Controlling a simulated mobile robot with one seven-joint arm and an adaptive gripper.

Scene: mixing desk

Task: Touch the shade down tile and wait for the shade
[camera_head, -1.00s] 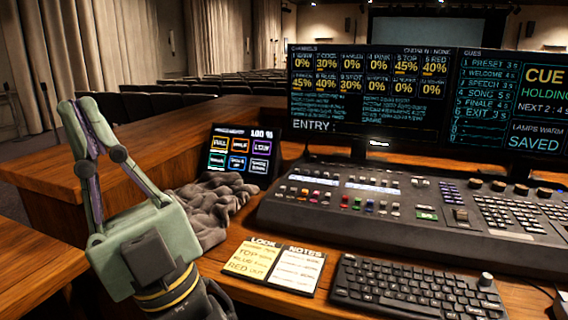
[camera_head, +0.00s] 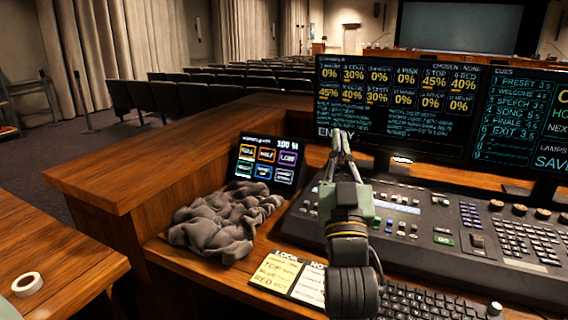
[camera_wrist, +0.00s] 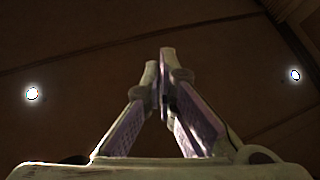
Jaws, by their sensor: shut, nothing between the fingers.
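A small touch panel (camera_head: 267,159) stands tilted at the left of the mixing desk. It shows "100 %" and two rows of coloured tiles. The upper row seems to read full, half and low; the lower row (camera_head: 262,173) is too small to read surely, so I cannot tell which tile is shade down. My gripper (camera_head: 342,140) points upward in front of the left monitor, to the right of the panel and apart from it. Its fingers are shut and empty. The wrist view shows the fingertips (camera_wrist: 161,62) together against a dark ceiling with two lamps.
A crumpled grey cloth (camera_head: 222,218) lies just in front of the panel. The console (camera_head: 440,235), monitors (camera_head: 385,100), keyboard (camera_head: 425,302) and note cards (camera_head: 285,274) fill the right. A wooden ledge (camera_head: 150,170) borders the left. A tape roll (camera_head: 27,284) lies on the left table.

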